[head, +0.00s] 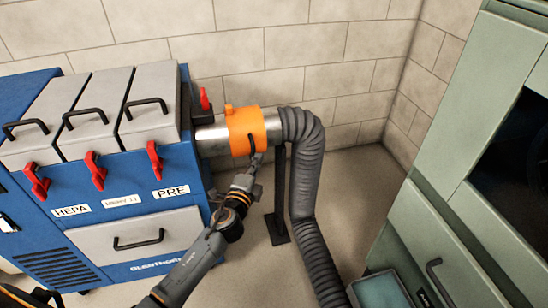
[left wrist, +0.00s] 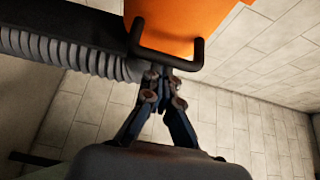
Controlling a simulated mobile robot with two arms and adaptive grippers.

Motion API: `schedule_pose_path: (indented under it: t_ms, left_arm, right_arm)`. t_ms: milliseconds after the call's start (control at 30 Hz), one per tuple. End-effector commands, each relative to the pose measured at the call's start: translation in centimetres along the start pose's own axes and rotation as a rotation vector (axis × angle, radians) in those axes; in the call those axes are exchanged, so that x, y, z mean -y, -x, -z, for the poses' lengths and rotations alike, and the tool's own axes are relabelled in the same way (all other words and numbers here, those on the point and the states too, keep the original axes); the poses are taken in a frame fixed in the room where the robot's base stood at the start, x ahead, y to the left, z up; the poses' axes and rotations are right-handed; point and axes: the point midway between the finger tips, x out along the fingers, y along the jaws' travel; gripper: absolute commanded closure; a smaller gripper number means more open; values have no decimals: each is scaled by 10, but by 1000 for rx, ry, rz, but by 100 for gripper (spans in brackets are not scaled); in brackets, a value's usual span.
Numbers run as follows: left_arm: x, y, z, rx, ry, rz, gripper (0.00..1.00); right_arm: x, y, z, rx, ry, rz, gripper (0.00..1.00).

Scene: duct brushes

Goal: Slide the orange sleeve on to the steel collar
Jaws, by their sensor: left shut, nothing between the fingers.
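The steel collar (head: 211,138) sticks out from the right side of the blue machine. The orange sleeve (head: 241,131) sits around the duct line between the bare part of the collar and the dark ribbed hose (head: 304,160). How far it overlaps the collar is hidden. A black handle (left wrist: 168,59) hangs from the underside of the orange sleeve (left wrist: 185,18) in the left wrist view. My left gripper (head: 252,160) is below the sleeve at this handle. In the left wrist view its fingertips (left wrist: 158,74) are shut and empty close to the bar; contact is unclear. My right gripper is out of view.
The blue filter machine (head: 185,185) with red latches (head: 154,160) stands at the left. A dark post (head: 279,195) on a floor plate stands below the hose. A green cabinet (head: 455,130) is at the right, with a teal bin (head: 380,290) in front. Floor between is open.

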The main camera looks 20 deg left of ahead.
Motion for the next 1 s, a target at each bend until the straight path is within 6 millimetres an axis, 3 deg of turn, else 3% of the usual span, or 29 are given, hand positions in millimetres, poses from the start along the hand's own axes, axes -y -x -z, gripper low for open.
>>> schedule_pose_path:
  t_ms: [100,567,667,1000]
  left_arm:
    - [2,6,-16,8,-4,3,100]
    - [1,11,-17,9,-3,2,100]
    - [0,24,-17,9,-2,0,100]
    - [1,95,-14,2,0,1,100]
  right_arm:
    - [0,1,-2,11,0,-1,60]
    - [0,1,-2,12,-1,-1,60]
    - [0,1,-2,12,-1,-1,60]
    - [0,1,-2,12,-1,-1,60]
